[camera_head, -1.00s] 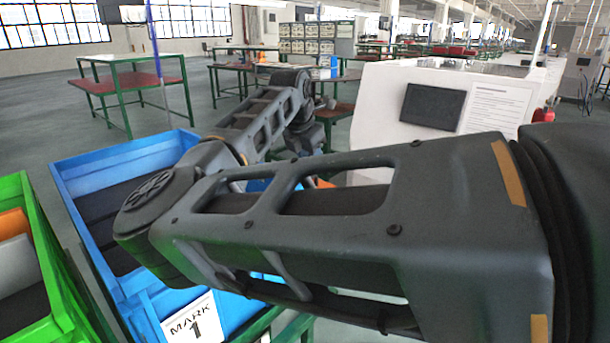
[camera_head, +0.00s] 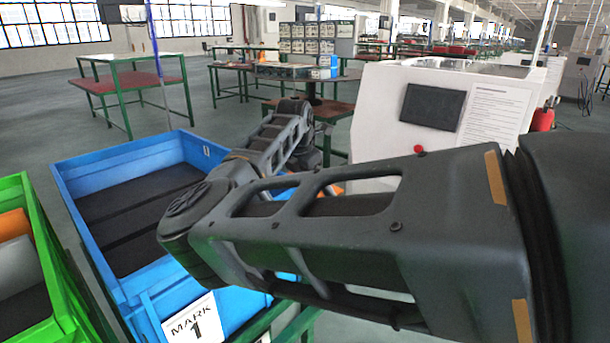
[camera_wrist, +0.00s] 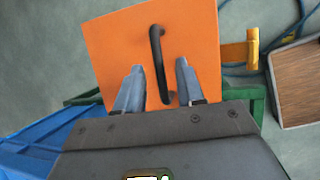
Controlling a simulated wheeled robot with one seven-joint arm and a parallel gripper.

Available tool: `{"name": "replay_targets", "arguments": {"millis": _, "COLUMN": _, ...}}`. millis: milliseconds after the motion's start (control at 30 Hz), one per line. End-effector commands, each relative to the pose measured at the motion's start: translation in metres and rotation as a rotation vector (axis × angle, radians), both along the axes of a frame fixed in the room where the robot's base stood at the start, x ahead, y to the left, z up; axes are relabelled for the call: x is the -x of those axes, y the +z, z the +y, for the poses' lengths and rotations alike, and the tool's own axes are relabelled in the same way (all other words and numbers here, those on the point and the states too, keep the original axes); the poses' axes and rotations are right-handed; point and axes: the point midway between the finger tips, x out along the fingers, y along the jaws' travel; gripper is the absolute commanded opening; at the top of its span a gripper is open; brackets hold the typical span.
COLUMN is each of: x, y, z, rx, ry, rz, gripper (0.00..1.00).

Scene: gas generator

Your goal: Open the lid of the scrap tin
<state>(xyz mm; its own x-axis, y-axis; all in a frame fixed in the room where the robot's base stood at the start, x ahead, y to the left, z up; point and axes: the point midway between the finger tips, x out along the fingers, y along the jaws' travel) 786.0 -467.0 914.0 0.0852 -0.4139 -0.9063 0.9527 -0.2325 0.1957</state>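The scrap tin's square orange lid (camera_wrist: 110,45) fills the upper middle of the wrist view and looks shut. A black bar handle (camera_wrist: 156,52) runs up its middle. My gripper (camera_wrist: 160,80) is open, with its two grey fingertips over the lid, one to each side of the handle's lower part. I cannot tell how far the fingers are above the lid, and neither visibly touches the handle. In the head view my arm hides my gripper and most of the tin; only a bit of orange (camera_head: 334,189) shows past it.
A blue bin (camera_head: 75,172) marked MARK 1 stands beside the arm, with a green bin (camera_head: 58,290) left of it. A white machine (camera_head: 385,105) with a dark screen stands at right. A brown-topped table (camera_wrist: 298,85) lies right of the lid.

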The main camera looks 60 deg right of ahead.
Motion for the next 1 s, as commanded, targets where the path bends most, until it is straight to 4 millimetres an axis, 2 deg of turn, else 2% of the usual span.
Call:
{"name": "replay_targets", "arguments": {"millis": 67, "x": 0.0000, "y": 0.0001, "z": 0.0000, "rx": 0.000, "ry": 0.000, "rz": 0.000, "gripper": 0.38}}
{"name": "replay_targets", "arguments": {"millis": 467, "x": 0.0001, "y": 0.0004, "z": 0.0002, "rx": 0.000, "ry": 0.000, "rz": 0.001, "gripper": 0.01}}
{"name": "replay_targets", "arguments": {"millis": 1000, "x": 0.0004, "y": 0.0007, "z": 0.0002, "rx": -0.001, "ry": -0.001, "rz": 0.003, "gripper": 0.00}}
